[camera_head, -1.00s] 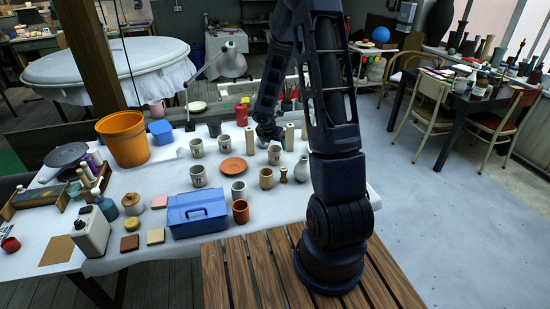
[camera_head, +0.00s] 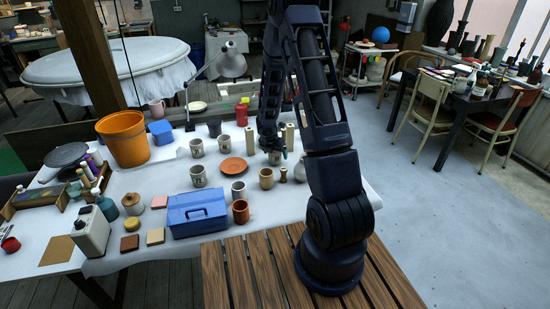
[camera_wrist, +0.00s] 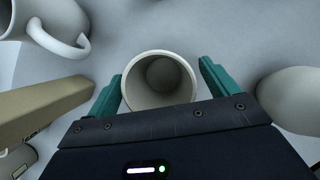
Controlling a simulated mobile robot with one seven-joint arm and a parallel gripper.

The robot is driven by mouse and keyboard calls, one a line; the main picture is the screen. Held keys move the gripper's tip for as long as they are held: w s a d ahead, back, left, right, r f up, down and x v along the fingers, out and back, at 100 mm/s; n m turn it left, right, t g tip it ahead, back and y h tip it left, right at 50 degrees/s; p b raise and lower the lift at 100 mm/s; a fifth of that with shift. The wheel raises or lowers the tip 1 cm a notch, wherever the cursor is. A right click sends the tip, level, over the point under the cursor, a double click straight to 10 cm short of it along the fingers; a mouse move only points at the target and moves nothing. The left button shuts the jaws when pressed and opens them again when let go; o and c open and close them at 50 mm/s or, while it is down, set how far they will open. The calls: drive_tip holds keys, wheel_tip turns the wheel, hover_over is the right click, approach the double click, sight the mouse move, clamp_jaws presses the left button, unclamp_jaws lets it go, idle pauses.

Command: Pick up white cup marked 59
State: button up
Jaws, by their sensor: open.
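A pale cup (camera_wrist: 158,80) stands upright between my fingers in the wrist view, its round mouth facing the camera. No number can be read on it. My gripper (camera_wrist: 161,74) is open, with one teal finger on each side of the cup and a narrow gap at each side. In the head view my gripper (camera_head: 272,146) is low over the right part of the white table, and the cup (camera_head: 275,158) is mostly hidden beneath it. Other marked grey-white cups, such as one near the orange bucket (camera_head: 197,147), stand further left.
In the wrist view, a handled mug (camera_wrist: 52,22) is at upper left, a tan block (camera_wrist: 42,106) at left and a pale rounded object (camera_wrist: 294,98) close at right. A terracotta saucer (camera_head: 233,166) and blue toolbox (camera_head: 197,212) lie left of my arm.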

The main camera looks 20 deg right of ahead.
drive_tip(key=c, duration=1.2)
drive_tip(key=shift+r, duration=0.1)
